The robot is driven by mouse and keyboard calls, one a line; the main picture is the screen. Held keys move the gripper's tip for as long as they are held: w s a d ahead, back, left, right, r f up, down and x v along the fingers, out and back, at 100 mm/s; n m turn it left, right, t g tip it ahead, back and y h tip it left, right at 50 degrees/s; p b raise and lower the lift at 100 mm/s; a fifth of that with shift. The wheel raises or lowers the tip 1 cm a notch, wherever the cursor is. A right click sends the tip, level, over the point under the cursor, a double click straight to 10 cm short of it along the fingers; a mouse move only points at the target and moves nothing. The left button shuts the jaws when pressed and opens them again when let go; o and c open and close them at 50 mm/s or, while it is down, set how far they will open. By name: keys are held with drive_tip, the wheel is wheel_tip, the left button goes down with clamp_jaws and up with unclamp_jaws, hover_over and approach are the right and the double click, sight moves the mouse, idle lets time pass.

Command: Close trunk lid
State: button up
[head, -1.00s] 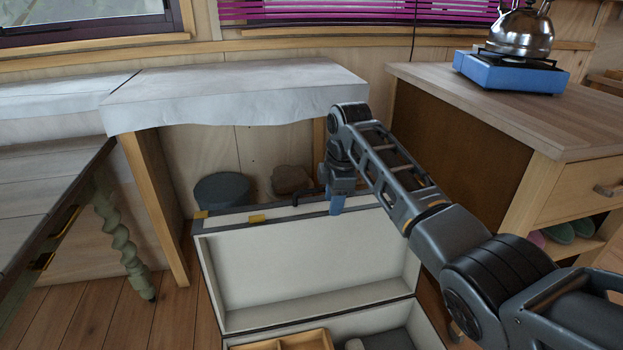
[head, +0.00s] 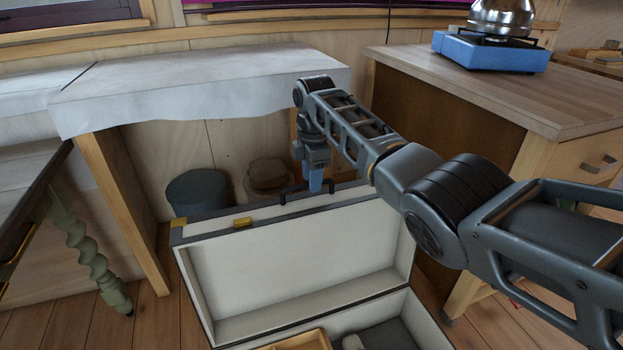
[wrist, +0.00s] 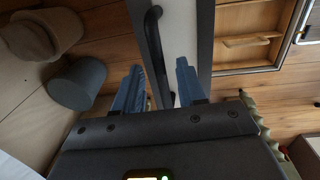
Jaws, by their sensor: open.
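The trunk (head: 205,318) stands open on the floor, its pale lid (head: 300,262) raised upright with the inside facing me. The lid's upper edge has grey trim and a yellow latch (head: 242,223). A dark bar handle (head: 284,191) is on the lid's upper side; it also shows in the wrist view (wrist: 153,40). My gripper (head: 315,184) points down at the lid's top edge, beside the handle. In the wrist view my gripper's blue fingers (wrist: 158,78) are apart, with the handle running between them in the picture. Contact cannot be told.
A wooden tray (head: 305,341) and grey items lie in the trunk. Behind the lid are a dark round stool (head: 198,190) and a brown hat-like object (head: 268,174). A cloth-covered table (head: 200,85) stands behind, a wooden counter (head: 500,85) at right, a spiral-legged table (head: 85,250) at left.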

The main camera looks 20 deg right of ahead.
drive_tip(key=shift+f, duration=0.2)
clamp_jaws()
idle(0.3)
idle(0.3)
